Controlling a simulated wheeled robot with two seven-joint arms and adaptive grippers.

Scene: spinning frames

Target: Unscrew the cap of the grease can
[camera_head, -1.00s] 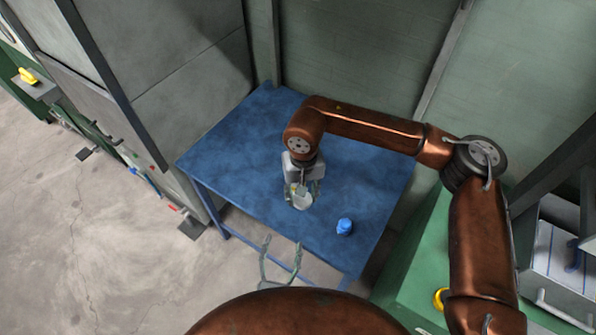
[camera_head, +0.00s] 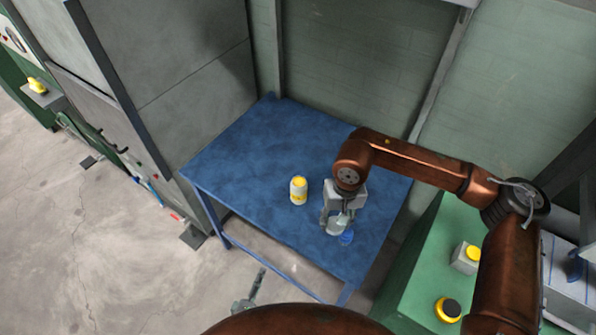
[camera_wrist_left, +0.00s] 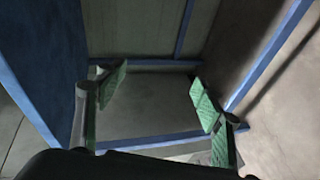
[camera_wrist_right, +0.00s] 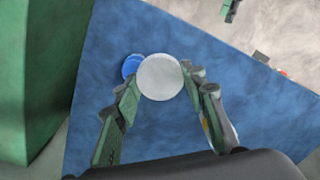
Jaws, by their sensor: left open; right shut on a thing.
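The grease can (camera_head: 299,191), white with a yellow top and yellow marking, stands upright on the blue table. My right gripper (camera_head: 335,222) is over the table to the right of the can. It is shut on a round pale grey piece (camera_wrist_right: 160,77) that looks like the cap; this fills the space between the fingertips in the right wrist view. A small blue object (camera_head: 346,238) lies on the table just beside the held piece; it also shows in the right wrist view (camera_wrist_right: 132,66). My left gripper (camera_wrist_left: 158,93) is open and empty, in front of the table.
The blue table (camera_head: 240,170) is clear at its left and back. A green bench (camera_head: 420,270) on the right carries a grey box with a yellow top (camera_head: 466,256) and a black-and-yellow round item (camera_head: 447,309). A tall grey cabinet stands left of the table.

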